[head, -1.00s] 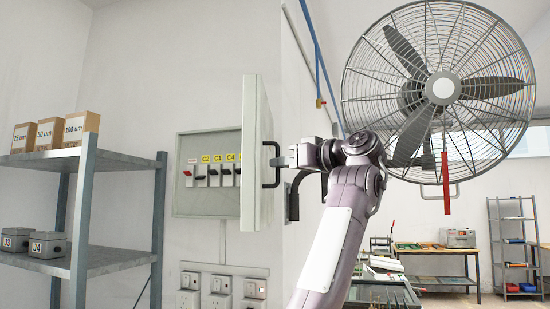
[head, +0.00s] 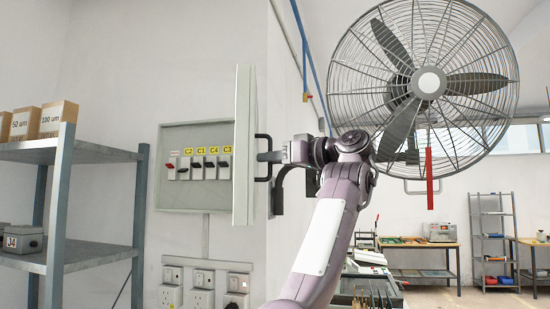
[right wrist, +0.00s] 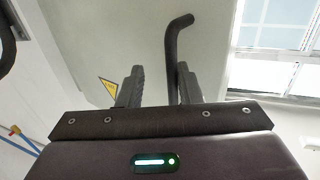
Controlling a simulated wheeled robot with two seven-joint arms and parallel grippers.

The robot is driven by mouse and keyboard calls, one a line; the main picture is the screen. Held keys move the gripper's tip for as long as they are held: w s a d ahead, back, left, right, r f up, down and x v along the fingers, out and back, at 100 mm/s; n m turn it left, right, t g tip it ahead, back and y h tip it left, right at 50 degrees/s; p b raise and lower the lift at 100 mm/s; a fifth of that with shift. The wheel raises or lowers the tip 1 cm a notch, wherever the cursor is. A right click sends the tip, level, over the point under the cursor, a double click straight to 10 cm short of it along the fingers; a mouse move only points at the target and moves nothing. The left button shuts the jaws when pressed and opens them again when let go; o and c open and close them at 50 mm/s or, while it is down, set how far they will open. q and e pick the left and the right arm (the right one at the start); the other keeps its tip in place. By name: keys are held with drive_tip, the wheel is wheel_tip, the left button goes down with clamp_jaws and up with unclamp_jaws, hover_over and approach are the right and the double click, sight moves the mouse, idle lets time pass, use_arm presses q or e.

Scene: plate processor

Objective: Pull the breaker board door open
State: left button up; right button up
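The breaker board (head: 190,140) is a grey box on the wall with a row of switches under yellow labels. Its door (head: 243,150) stands swung out from the wall and shows almost edge-on. A black bar handle (head: 264,136) is on the door's right-hand face. My right gripper (head: 268,157) is at this handle. In the right wrist view, the fingers (right wrist: 157,85) are apart. The dark handle (right wrist: 174,50) passes between them, close to the right finger, with a gap to the left finger. My left gripper is not in view.
A metal shelf (head: 90,155) with boxes stands at the left. Wall sockets (head: 203,283) are below the board. A large caged fan (head: 428,82) is at the right, behind my right arm. Benches and a rack stand farther back.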

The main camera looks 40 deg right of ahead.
drive_tip(key=b+v, duration=0.4)
drive_tip(key=v, duration=0.4)
drive_tip(key=shift+s, duration=0.3)
drive_tip(key=shift+w+a, duration=0.1)
drive_tip(key=shift+r, duration=0.1)
